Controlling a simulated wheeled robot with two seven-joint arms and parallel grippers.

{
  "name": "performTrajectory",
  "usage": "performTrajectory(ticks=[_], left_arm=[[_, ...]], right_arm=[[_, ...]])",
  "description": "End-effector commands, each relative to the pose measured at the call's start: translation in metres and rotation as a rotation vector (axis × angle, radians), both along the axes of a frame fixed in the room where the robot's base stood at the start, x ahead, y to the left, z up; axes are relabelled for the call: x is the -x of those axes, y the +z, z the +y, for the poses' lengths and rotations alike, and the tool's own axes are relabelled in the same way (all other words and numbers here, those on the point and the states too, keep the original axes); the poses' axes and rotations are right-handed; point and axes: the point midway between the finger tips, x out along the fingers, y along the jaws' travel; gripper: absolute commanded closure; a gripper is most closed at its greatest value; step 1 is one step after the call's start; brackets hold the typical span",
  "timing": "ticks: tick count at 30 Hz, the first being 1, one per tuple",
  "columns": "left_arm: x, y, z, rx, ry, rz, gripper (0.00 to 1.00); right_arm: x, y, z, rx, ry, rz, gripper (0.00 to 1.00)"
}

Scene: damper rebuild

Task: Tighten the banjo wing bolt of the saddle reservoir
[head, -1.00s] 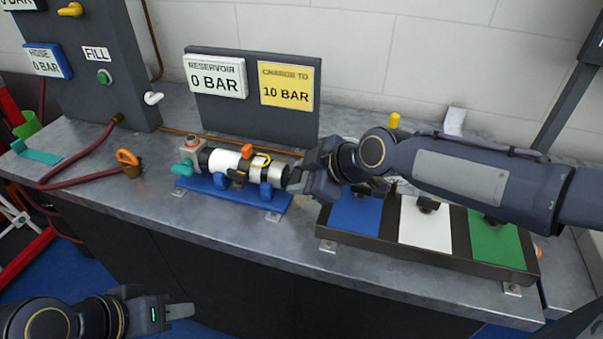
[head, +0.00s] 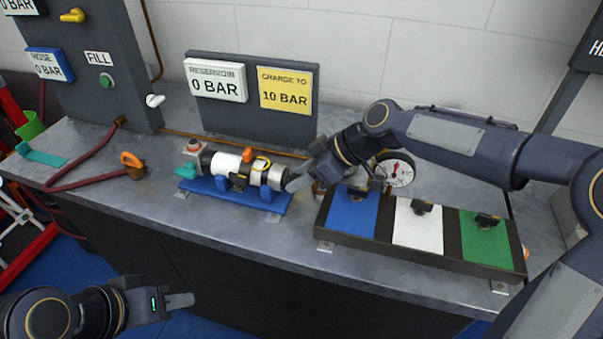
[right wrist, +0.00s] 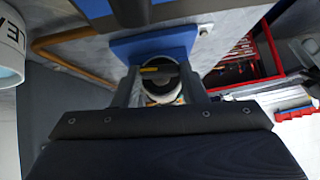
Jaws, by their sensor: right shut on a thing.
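The saddle reservoir (head: 228,165), a white cylinder with dark bands and a metal right end, lies in a blue saddle base (head: 235,196) on the bench. It carries an orange knob and a yellow ring on top and a teal lever at the left. My right gripper (head: 296,182) is at its right end. In the right wrist view the fingers (right wrist: 160,88) stand either side of the round end, shut on what seems the banjo wing bolt, mostly hidden; a yellow bar shows there. My left gripper (head: 182,300) hangs before the bench, seen edge-on.
A tray with blue, white and green pads (head: 422,230) stands just right of the reservoir. A round gauge (head: 397,170) stands behind it. A sign board (head: 250,125) stands behind the reservoir. A red hose (head: 80,168) and an orange-handled fitting (head: 131,163) lie left.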

Motion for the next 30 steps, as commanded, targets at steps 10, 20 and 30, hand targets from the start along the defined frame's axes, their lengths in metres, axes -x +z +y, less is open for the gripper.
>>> performTrajectory(ticks=[10, 20, 30], left_arm=[[0.000, 0.000, 0.000, 0.000, 0.000, 0.000, 0.64], [0.000, 0.000, 0.000, 0.000, 0.000, 0.000, 0.64], [0.000, 0.001, 0.000, 0.000, 0.000, 0.000, 0.64]], right_arm=[[0.000, -0.001, -0.001, 0.001, 0.000, 0.004, 0.85], [0.000, -0.001, 0.000, 0.000, -0.001, 0.002, 0.40], [0.003, 0.019, -0.020, 0.000, -0.005, -0.001, 0.40]])
